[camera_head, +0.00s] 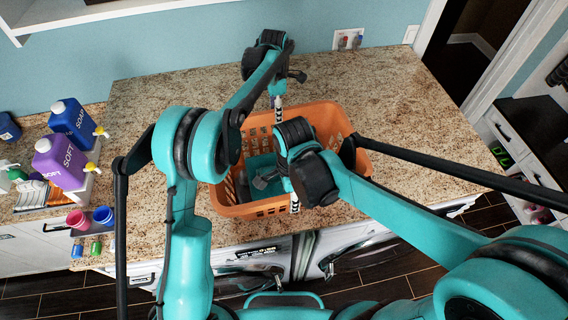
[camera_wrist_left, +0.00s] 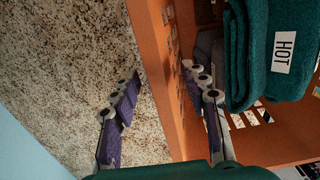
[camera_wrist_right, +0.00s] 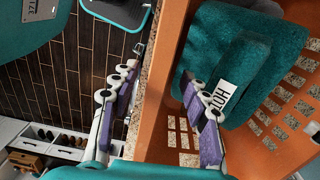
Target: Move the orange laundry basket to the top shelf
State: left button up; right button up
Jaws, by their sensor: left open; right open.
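The orange laundry basket (camera_head: 236,200) stands upright on the granite counter, with dark teal folded cloth (camera_head: 262,164) inside. The cloth bears a "HOT" label in the left wrist view (camera_wrist_left: 285,52). My left gripper (camera_head: 278,112) is open at the basket's far rim. Its fingers (camera_wrist_left: 162,76) straddle the orange wall (camera_wrist_left: 160,45), one outside over the counter and one inside. My right gripper (camera_head: 293,198) is open at the near rim. Its fingers (camera_wrist_right: 158,75) likewise lie on either side of the near wall (camera_wrist_right: 160,125). My right arm hides part of the basket.
A white shelf (camera_head: 90,14) is on the wall at upper left. Purple (camera_head: 60,163) and blue (camera_head: 72,125) bottles and pink (camera_head: 77,220) and blue cups stand left. Washing machines (camera_head: 365,254) are below the counter's front edge. The counter (camera_head: 410,110) right of the basket is clear.

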pick_arm(q)
jog(key=shift+s, duration=0.1)
pick_arm(e)
jog(key=shift+s, duration=0.1)
pick_arm(q)
jog(key=shift+r, duration=0.1)
jog(key=shift+c, duration=0.6)
pick_arm(e)
jog(key=shift+c, duration=0.5)
pick_arm(q)
grip_shut()
pick_arm(e)
grip_shut()
